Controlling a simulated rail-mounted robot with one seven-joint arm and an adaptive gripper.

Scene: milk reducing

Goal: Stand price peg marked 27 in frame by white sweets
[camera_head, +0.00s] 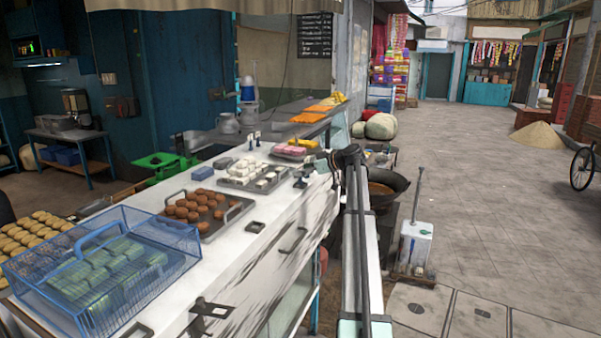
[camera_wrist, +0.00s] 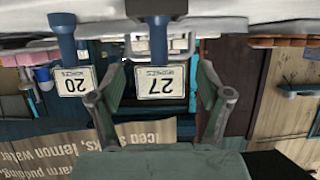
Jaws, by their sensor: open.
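The price peg marked 27 (camera_wrist: 160,82) is a white card on a blue post, seen inverted in the wrist view between my open fingers; whether they reach around it is unclear. A second peg, marked 20 (camera_wrist: 72,82), stands to its left there. Two small pegs (camera_head: 250,138) show on the counter in the camera_head view, their numbers unreadable. My gripper (camera_head: 306,172) is open and empty over the counter's right side; it also shows in the wrist view (camera_wrist: 162,80). The white sweets (camera_head: 258,170) lie on a tray left of it. Which frame belongs to them is unclear.
A tray of brown sweets (camera_head: 200,207) and a blue wire basket (camera_head: 105,270) stand nearer. Pink sweets (camera_head: 290,150) lie beyond the white ones.

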